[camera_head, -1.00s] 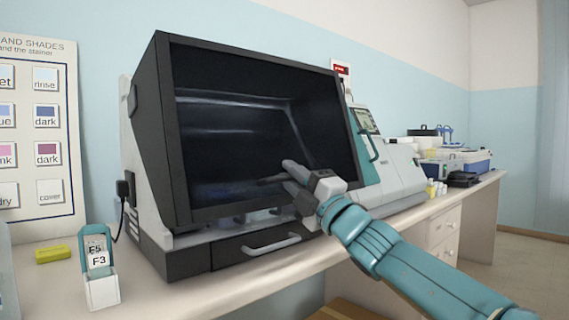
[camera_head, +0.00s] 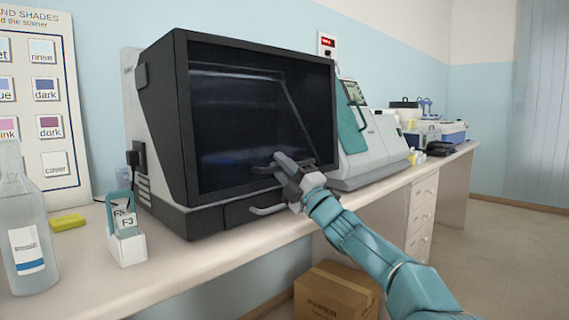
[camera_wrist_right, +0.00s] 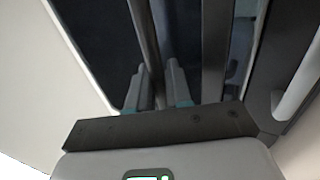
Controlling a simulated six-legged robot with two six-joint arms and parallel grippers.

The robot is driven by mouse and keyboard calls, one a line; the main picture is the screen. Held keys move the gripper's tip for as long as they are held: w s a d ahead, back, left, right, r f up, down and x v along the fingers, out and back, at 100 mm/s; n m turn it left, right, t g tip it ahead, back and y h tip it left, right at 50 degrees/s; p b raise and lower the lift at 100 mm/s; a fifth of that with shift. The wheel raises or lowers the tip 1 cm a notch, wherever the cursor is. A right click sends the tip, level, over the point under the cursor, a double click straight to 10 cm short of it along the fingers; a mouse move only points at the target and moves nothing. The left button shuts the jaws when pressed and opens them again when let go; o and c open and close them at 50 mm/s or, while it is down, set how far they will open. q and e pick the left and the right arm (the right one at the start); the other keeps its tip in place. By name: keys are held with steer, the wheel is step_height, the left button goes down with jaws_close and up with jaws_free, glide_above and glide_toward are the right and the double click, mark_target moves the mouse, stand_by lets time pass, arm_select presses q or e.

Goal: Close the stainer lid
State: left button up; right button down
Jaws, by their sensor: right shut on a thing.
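The stainer is a large black and pale grey machine on the bench, with a black-framed lid (camera_head: 232,115) holding a dark glossy window. The lid stands low over the front, its lower edge close above the base (camera_head: 205,217); I cannot tell if it touches. My right gripper (camera_head: 276,164) is at the lid's lower right, shut on the dark lid handle (camera_head: 262,169). In the right wrist view, the fingers (camera_wrist_right: 157,85) close around a dark bar in front of the glossy window. My left gripper is not in view.
A pale drawer handle (camera_head: 270,209) sits just below the lid. A rinse bottle (camera_head: 28,245), slide holder (camera_head: 125,236) and yellow block (camera_head: 67,222) stand at left. Another instrument (camera_head: 370,145) is to the right. A cardboard box (camera_head: 335,292) is below the bench.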

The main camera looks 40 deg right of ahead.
mark_target(272, 176)
steer(key=w+f, duration=0.1)
steer(key=w+f+b, duration=0.1)
steer(key=f, duration=0.1)
steer(key=shift+w+f, duration=0.15)
steer(key=shift+w, duration=0.15)
stand_by(0.4)
steer(key=c, duration=1.2)
jaws_free()
steer(key=shift+c, duration=0.2)
steer(key=shift+s, duration=0.1)
